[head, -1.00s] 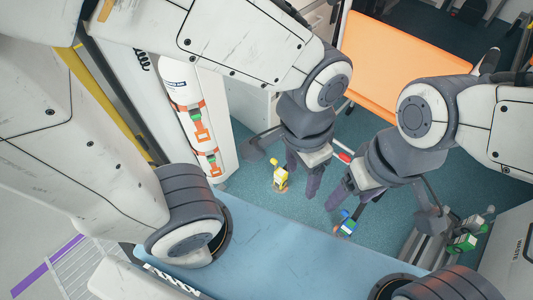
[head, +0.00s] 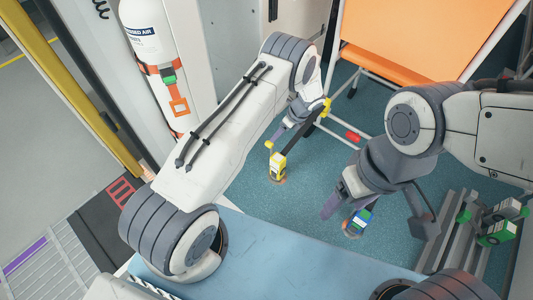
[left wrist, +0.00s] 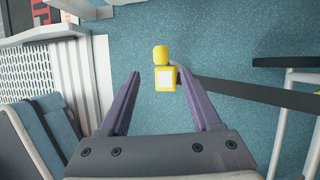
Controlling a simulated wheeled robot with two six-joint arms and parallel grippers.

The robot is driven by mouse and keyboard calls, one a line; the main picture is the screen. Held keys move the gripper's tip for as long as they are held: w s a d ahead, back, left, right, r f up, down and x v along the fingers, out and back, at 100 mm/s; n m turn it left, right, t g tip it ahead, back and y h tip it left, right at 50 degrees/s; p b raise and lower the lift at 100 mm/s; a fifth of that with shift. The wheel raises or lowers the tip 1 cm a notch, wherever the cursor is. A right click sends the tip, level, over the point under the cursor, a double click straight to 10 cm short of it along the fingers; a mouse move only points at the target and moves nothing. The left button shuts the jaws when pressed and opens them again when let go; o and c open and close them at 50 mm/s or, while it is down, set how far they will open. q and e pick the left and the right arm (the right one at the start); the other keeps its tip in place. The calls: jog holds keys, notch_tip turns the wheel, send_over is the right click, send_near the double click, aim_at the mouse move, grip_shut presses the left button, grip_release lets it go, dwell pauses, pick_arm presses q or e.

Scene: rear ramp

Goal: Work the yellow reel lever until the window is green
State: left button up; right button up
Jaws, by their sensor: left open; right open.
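The yellow reel (head: 278,165) stands on the floor with a dark strap (head: 305,127) running up from it to a yellow end piece at the stretcher frame. Its yellow lever knob (head: 268,144) shows at its upper left. In the left wrist view the reel (left wrist: 166,88) has a pale, whitish square window (left wrist: 166,77), not green, with the lever knob (left wrist: 160,53) above it. My left gripper (left wrist: 157,74) is open and empty. In that view the reel lies between its fingertips, close to the right finger; contact cannot be told. My right gripper (head: 343,208) is open near a blue reel (head: 360,218).
An orange stretcher (head: 430,35) on a white frame is at the back. A red piece (head: 353,137) is by its legs. Green reels (head: 497,232) sit at right. A blue bench (head: 300,262) is in front. A white cylinder (head: 145,30) hangs at left.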

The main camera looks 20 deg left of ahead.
pick_arm(q)
jog(key=b+x, duration=0.5)
jog(key=x, duration=0.8)
jog(key=shift+a, duration=0.1)
grip_shut()
dwell(1.0)
